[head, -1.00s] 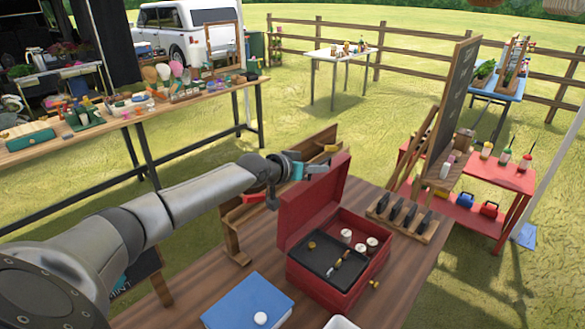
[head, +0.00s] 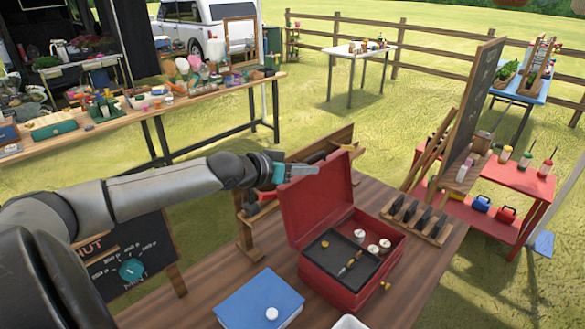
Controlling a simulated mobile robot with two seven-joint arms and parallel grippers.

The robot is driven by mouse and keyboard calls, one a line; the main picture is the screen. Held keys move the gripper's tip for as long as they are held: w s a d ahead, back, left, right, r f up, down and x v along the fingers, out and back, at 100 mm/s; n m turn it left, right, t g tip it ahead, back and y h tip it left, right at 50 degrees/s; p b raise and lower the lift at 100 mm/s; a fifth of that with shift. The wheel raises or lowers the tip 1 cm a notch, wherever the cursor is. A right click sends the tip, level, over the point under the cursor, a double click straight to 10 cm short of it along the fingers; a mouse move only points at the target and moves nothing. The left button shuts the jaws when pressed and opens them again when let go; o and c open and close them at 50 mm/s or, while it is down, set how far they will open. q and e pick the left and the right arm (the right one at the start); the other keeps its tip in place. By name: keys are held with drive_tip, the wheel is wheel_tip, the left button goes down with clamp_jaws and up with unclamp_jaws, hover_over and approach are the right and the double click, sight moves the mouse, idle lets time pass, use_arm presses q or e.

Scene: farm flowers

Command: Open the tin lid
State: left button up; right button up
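A red tin box (head: 338,290) stands on the wooden table with its red lid (head: 318,205) up, leaning back from the hinge side. Inside is a black tray (head: 335,268) with a small brush-like item, and a few white round pieces (head: 372,249) sit next to it. My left gripper (head: 305,170) is at the lid's upper edge, on the far left side. Its fingers overlap the edge in the picture, so I cannot tell whether they touch it or how wide they are apart. My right gripper is out of view.
A blue book (head: 250,301) with a white knob lies left of the tin. A wooden rack of black pieces (head: 415,221) stands to its right, near a leaning chalkboard (head: 470,100). A wooden stand (head: 248,240) is behind the lid. A white dish shows at the bottom edge.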

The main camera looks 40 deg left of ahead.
use_arm(q)
drive_tip(key=shift+p+v, duration=0.65)
drive_tip(key=shift+v, duration=1.2)
drive_tip(key=shift+o, duration=0.2)
